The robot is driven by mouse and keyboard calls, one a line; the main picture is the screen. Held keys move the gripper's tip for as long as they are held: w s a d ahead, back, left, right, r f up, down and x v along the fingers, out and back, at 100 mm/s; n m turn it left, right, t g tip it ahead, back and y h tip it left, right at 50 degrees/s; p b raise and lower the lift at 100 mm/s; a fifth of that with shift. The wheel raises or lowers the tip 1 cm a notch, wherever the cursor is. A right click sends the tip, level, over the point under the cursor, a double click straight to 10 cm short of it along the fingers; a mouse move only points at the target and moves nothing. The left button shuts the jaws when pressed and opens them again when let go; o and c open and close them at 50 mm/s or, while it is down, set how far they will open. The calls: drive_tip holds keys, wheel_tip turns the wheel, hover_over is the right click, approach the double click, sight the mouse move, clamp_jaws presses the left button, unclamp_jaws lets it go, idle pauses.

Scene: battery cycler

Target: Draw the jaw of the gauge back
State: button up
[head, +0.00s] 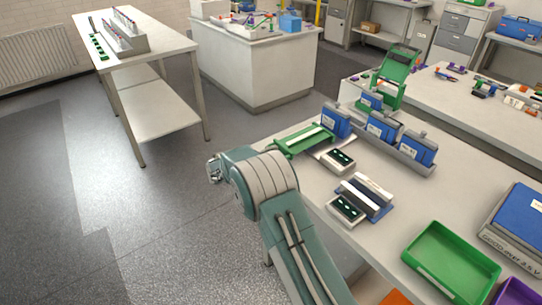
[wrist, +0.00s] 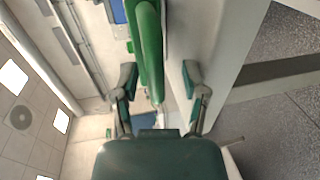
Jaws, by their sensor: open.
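A low green device with a pale bar (head: 312,137), which looks like the gauge, lies near the table's left edge in the head view. I cannot pick out its jaw there. In the wrist view a long green bar (wrist: 150,45) runs down between the two fingers of my gripper (wrist: 159,72). The fingers are apart, with visible gaps to the bar; I cannot tell its depth or whether it is the jaw.
Several blue modules (head: 381,127) stand behind the device. Two small trays with green-and-black parts (head: 346,209) and a grey-blue block (head: 364,197) lie in front. A green tray (head: 451,262) is at the near right. A taller green device (head: 393,78) stands farther back. Floor (head: 150,215) left is clear.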

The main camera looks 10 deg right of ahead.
drive_tip(key=v, duration=1.2)
drive_tip(key=shift+w+f, duration=0.15)
drive_tip(key=shift+w, duration=0.05)
drive_tip(key=shift+a, duration=0.1)
drive_tip(key=s+d+r+m+g+y, duration=0.3)
drive_tip(key=s+d+r+g+y, duration=0.25)
drive_tip(key=s+d+r, duration=0.9)
drive_tip(key=s+d+r+m+t+y, duration=0.1)
drive_tip(key=s+y, duration=0.3)
drive_tip(key=s, duration=0.8)
drive_tip(key=s+r+m+t+y, duration=0.1)
drive_tip(key=s+y, duration=0.3)
drive_tip(key=s, duration=0.8)
drive_tip(key=shift+d+m+t, duration=0.35)
drive_tip(key=shift+m+t, duration=0.15)
drive_tip(key=shift+t, duration=0.05)
